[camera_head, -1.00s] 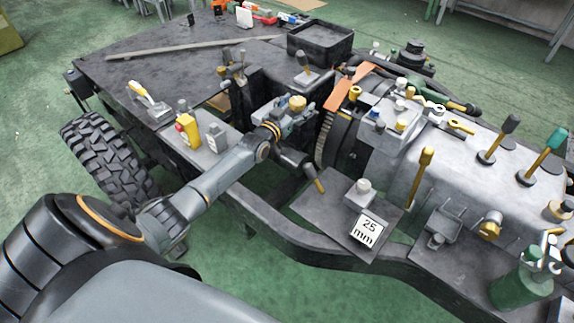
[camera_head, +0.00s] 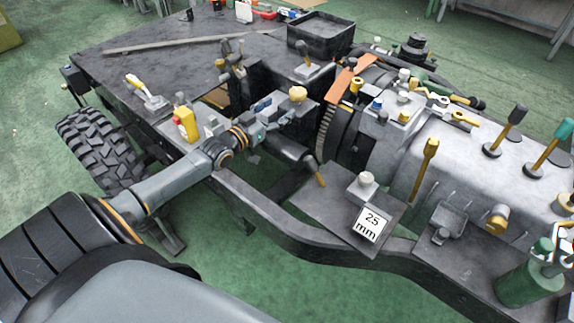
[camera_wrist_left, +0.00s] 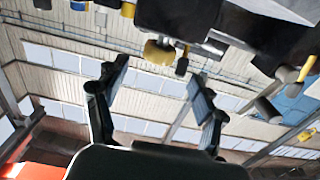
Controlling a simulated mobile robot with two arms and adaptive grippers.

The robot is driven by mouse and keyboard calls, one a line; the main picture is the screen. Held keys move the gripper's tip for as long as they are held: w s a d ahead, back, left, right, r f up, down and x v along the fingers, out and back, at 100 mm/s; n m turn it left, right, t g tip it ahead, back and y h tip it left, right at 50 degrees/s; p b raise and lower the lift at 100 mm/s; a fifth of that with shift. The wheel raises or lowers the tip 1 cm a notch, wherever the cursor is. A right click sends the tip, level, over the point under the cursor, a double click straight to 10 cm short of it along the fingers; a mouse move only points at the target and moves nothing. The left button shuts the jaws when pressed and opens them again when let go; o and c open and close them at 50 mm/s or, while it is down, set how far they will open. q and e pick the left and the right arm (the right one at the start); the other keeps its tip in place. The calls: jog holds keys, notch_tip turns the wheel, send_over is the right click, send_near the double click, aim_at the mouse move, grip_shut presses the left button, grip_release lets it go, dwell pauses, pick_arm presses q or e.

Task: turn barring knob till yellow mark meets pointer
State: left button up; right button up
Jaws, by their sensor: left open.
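My left gripper (camera_head: 275,119) is open beside the dark block at the chassis's middle. A rounded brass-coloured knob (camera_head: 298,94) stands on top of that block, just beyond the fingers. In the left wrist view a brass knob (camera_wrist_left: 159,52) shows ahead of and between the two spread fingers (camera_wrist_left: 158,82), apart from both. A dark cylinder (camera_head: 296,156) with a thin yellow bar (camera_head: 320,179) at its end lies right of and below the gripper. I cannot tell for sure which part is the barring knob, and I cannot make out its yellow mark or pointer. My right gripper is not in view.
A toothed flywheel (camera_head: 327,132) and grey housing with levers stand to the right. A "25 mm" card (camera_head: 373,225) is on the plate in front. A yellow box (camera_head: 186,124) is near my left forearm. A black tray (camera_head: 320,38) stands behind.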

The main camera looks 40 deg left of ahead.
pick_arm(q)
jog(key=s, duration=0.5)
jog(key=s+d+f+g, duration=0.2)
jog(key=s+d+f, duration=0.1)
jog(key=d+f, duration=0.1)
jog(key=s+d+f+m+g, duration=0.1)
jog(key=s+d+f+g, duration=0.2)
jog(key=d+f, duration=0.2)
jog(key=s+d+f+g, duration=0.2)
jog(key=s+d+f, duration=0.1)
jog(key=d+f, duration=0.2)
jog(key=shift+s+f+h, duration=0.15)
jog(key=shift+f, duration=0.45)
jog(key=shift+s+f+h, duration=0.15)
jog(key=shift+f, duration=0.4)
